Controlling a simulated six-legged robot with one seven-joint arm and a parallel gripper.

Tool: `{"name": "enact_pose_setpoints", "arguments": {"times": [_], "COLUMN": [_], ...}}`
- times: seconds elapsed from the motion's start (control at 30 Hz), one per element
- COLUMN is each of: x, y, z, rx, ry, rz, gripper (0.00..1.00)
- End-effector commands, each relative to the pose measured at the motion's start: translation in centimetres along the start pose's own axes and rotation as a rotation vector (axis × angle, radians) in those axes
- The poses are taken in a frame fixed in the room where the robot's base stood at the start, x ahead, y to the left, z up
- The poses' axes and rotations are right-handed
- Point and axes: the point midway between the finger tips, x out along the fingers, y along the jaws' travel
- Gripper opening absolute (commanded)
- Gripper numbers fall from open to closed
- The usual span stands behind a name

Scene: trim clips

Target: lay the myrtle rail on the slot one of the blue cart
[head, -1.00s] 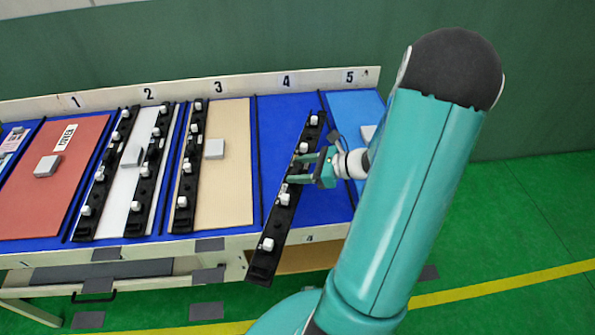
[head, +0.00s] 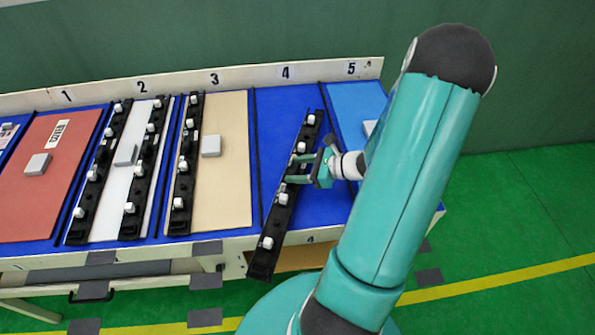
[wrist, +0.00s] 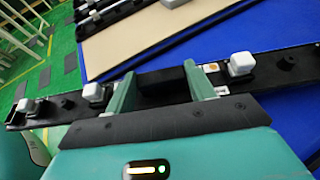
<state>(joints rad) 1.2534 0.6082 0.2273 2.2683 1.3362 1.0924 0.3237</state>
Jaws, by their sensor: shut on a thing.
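A long black rail (head: 274,226) with several white clips is gripped in my gripper (head: 291,169). It slants across blue bay 4, its near end sticking out past the cart's front edge. I cannot tell whether it touches the surface. No marking shows that this is the myrtle rail. In the wrist view, my gripper (wrist: 160,87) is shut across the rail's middle (wrist: 165,92), between white clips. The blue cart (head: 226,241) has bays numbered 1 to 5. Slot one, under the number 1 (head: 67,96), holds a red board (head: 60,190) marked COVER with a grey block (head: 38,164).
Two black rails (head: 95,178) (head: 145,175) lie over a white board under number 2. Bay 4 is otherwise bare. A raised back lip (head: 245,78) carries the numbers.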

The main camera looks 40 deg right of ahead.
Motion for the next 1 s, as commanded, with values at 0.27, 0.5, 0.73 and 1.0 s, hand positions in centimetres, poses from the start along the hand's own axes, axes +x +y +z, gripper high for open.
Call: {"name": "enact_pose_setpoints", "arguments": {"times": [0.27,0.5,0.73,1.0], "x": [0.5,0.5,0.5,0.5], "y": [0.5,0.5,0.5,0.4], "z": [-2.8,-2.9,-3.0,-2.8], "rx": [0.003,0.003,0.003,0.003], "ry": [-0.001,-0.001,0.0,0.0], "rz": [-0.004,-0.005,-0.005,-0.005], "gripper": [0.22,0.22,0.76,0.76]}}
